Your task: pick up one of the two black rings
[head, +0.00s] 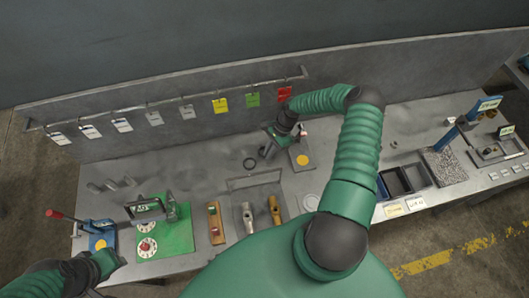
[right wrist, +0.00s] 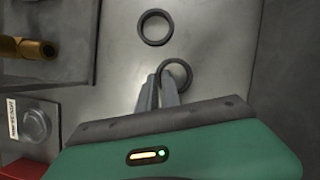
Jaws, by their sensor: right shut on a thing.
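Two black rings are in the right wrist view. One ring (right wrist: 155,43) lies flat on the grey metal table at the top middle, apart from my fingers. The other ring (right wrist: 190,73) is at the tips of my right gripper (right wrist: 166,76), which is shut on its wall. In the head view one black ring (head: 249,163) shows on the table just left of my right gripper (head: 264,154); the held ring cannot be made out there. My left arm's end (head: 107,262) is at the lower left, and its fingers cannot be made out.
Near the right gripper is a dark plate with a yellow disc (head: 302,160). Coloured tags hang on a rail (head: 160,102) behind. Black bins (head: 393,182) stand right. The table around the loose ring is clear.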

